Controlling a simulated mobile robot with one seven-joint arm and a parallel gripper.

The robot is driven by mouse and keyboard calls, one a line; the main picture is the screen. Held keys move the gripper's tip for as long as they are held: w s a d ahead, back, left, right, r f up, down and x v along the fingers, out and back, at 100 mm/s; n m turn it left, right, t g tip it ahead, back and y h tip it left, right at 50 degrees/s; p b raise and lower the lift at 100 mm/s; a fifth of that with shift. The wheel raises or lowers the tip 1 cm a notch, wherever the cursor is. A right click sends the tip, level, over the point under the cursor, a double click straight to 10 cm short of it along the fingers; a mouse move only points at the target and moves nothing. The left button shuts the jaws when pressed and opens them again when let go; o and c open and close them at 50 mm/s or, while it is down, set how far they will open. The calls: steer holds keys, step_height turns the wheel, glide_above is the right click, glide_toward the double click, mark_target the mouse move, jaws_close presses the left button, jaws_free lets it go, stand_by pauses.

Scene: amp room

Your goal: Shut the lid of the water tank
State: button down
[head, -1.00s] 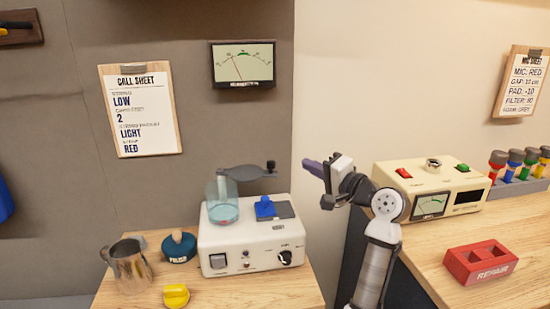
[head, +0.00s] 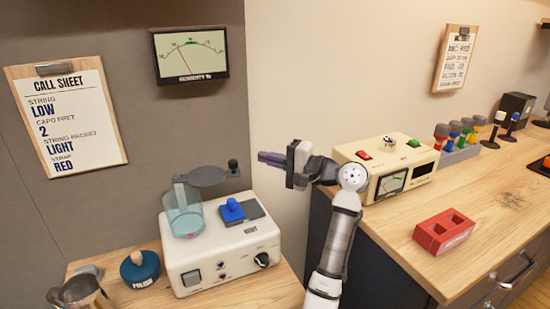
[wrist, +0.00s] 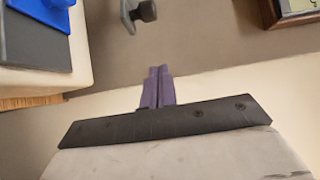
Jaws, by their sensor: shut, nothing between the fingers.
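The water tank (head: 184,213) is a clear cup holding bluish water at the left rear of a white machine (head: 222,255). Its dark grey lid (head: 203,175) stands open, swung out to the right over the tank's rim, with a black knob (head: 234,167) at its far end. My gripper (head: 268,158) is to the right of the knob at about its height, apart from it. The purple fingers (wrist: 158,88) are closed together and empty. In the wrist view the knob (wrist: 147,11) and the lid's end show just beyond the fingertips.
A blue piece on a dark plate (head: 240,212) sits on the machine right of the tank. A polish tin (head: 140,270) and metal jug (head: 82,294) stand to its left. A cream meter box (head: 385,168) and red block (head: 444,232) are on the right counter.

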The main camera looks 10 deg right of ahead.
steer(key=a, duration=0.2)
steer(key=a+p, duration=0.1)
steer(key=s+a+p, duration=0.1)
steer(key=a, duration=0.1)
steer(key=shift+a, duration=0.3)
steer(key=shift+p, duration=0.35)
